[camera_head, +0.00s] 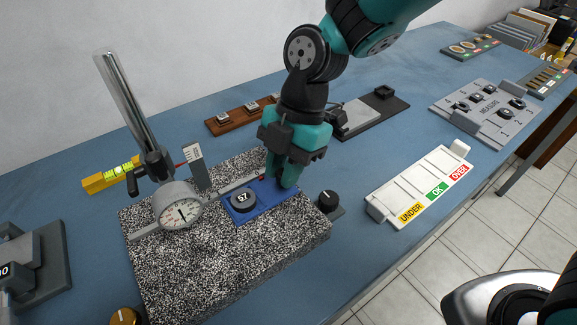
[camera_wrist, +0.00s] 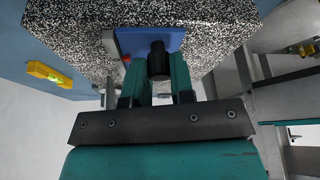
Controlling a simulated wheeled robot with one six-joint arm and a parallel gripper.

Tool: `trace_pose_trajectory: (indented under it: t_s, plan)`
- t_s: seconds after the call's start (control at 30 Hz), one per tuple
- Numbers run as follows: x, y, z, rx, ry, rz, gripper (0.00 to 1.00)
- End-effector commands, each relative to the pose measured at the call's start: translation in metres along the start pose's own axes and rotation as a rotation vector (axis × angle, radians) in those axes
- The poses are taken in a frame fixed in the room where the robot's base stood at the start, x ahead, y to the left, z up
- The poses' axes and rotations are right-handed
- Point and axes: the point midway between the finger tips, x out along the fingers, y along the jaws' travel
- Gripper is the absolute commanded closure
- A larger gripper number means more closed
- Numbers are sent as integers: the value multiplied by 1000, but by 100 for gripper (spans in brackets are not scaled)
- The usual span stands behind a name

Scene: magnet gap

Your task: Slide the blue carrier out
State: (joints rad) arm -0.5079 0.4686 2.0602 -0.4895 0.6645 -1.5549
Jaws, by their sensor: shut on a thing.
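The blue carrier (camera_head: 262,207) lies flat on the speckled granite block (camera_head: 160,262) and bears a dark round piece marked 57 (camera_head: 243,200). My gripper (camera_head: 283,178) reaches down to the carrier's right end and is shut there. In the wrist view the gripper (camera_wrist: 160,82) has its fingers on either side of a black upright knob (camera_wrist: 158,60) on the blue carrier (camera_wrist: 130,40). In the head view the fingers hide this knob. A dial gauge (camera_head: 182,213) stands just left of the carrier, and its thin arm passes behind the round piece.
The gauge's metal column (camera_head: 128,105) rises at the left. A black knob (camera_head: 329,200) sits at the block's right edge. A white tray marked UNDER, OK, OVER (camera_head: 415,188) lies to the right. A yellow level (camera_head: 110,173) lies behind.

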Motion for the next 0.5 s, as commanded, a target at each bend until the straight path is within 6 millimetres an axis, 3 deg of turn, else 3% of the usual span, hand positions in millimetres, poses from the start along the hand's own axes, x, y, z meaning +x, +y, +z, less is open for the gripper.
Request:
trace_pose_trajectory:
  t_s: [0.13,0.17,0.27,0.5]
  plan:
    - [-2,-1,3,8,-4,1,100]
    - [-2,-1,3,9,-5,1,75]
    - [-2,-1,3,9,-4,2,52]
    - [-1,0,2,6,-3,1,52]
